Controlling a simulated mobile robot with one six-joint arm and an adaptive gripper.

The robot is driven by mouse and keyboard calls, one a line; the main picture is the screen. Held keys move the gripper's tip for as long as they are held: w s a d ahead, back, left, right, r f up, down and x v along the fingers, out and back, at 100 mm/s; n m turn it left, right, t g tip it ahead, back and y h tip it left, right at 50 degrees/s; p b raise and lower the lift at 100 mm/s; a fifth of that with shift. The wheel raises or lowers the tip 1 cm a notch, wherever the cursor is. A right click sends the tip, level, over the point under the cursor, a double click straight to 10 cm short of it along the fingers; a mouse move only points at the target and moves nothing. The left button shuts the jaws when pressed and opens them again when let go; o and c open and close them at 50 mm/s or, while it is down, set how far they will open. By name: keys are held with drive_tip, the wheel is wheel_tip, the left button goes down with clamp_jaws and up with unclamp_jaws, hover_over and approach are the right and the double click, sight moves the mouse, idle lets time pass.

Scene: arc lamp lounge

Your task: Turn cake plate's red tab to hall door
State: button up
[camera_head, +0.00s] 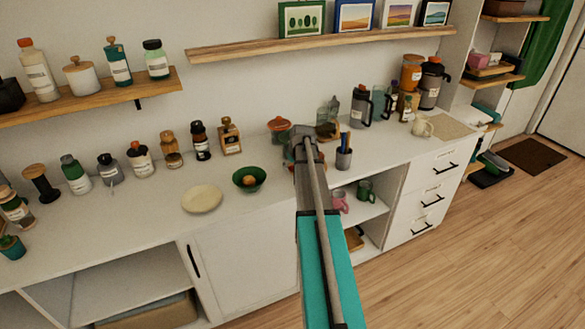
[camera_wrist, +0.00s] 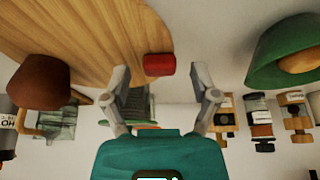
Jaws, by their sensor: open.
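The cake plate is a round wooden board (camera_wrist: 95,35) in the upper left of the wrist view. Its red tab (camera_wrist: 159,64) sticks out from its edge. My gripper (camera_wrist: 160,75) is open and empty, with one fingertip on either side of the tab; whether either touches it I cannot tell. In the head view my gripper (camera_head: 303,150) is over the counter, and my arm hides most of the plate and the tab. The white hall door (camera_head: 567,105) stands at the far right of the head view.
A green bowl (camera_head: 249,180) with a round item stands left of my gripper; it also shows in the wrist view (camera_wrist: 275,45). A pale plate (camera_head: 202,198) lies further left. A pen cup (camera_head: 344,158) stands close on the right. Jars and bottles line the counter's back.

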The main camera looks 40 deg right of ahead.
clamp_jaws()
drive_tip(key=shift+a, duration=0.1)
drive_tip(key=shift+a, duration=0.15)
idle(0.3)
